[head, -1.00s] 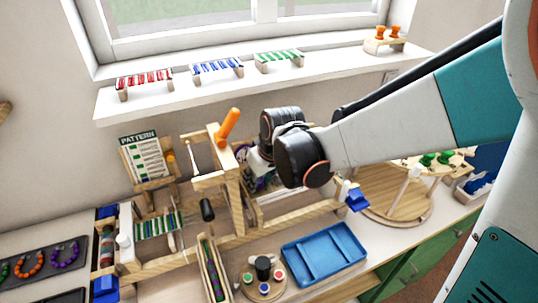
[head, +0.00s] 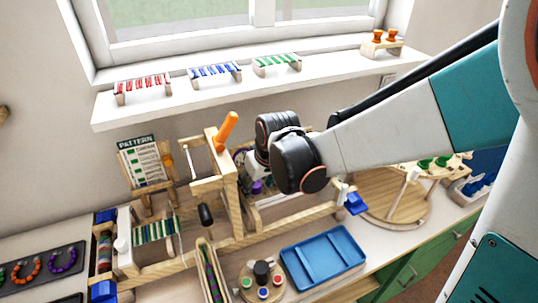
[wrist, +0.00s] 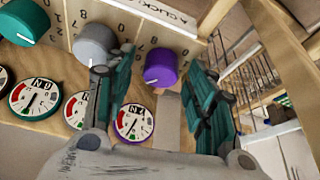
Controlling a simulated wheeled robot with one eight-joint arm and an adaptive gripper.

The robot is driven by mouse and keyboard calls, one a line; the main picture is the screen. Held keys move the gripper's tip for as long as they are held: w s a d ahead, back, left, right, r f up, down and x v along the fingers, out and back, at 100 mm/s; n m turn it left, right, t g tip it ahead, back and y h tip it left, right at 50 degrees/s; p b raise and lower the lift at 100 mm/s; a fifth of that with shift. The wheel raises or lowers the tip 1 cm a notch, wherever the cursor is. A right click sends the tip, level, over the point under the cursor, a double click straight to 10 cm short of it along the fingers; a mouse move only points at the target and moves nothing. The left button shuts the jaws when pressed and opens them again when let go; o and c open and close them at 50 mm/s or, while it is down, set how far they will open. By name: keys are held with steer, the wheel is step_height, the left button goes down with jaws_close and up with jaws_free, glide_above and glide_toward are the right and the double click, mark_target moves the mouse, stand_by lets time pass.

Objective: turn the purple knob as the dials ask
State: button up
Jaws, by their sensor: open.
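The purple knob (wrist: 161,67) sits on a wooden panel in the wrist view, in the gap between the fingers of my gripper (wrist: 165,85). The gripper is open, with one dark green finger on each side of the knob and space beside it. I cannot tell how far the fingertips are from the panel. A round dial (wrist: 133,122) with a red and green scale and a needle is below the purple knob. In the head view the knob is mostly hidden behind my wrist, with a bit of purple (head: 257,187) showing.
A grey knob (wrist: 95,44) is close beside the left finger, and a teal knob (wrist: 24,22) is farther left. More dials line the panel. In the head view, a blue tray (head: 322,257) and a wooden frame with an orange handle (head: 227,130) stand near my arm.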

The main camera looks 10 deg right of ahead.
steer(key=shift+s, duration=0.1)
steer(key=v, duration=1.2)
steer(key=s+d+m+t+h, duration=0.1)
steer(key=s+d+m+t, duration=0.2)
steer(key=s+d, duration=0.6)
steer(key=s+m, duration=0.1)
steer(key=s, duration=0.3)
steer(key=shift+s+d+f+h, duration=0.25)
steer(key=shift+h, duration=0.15)
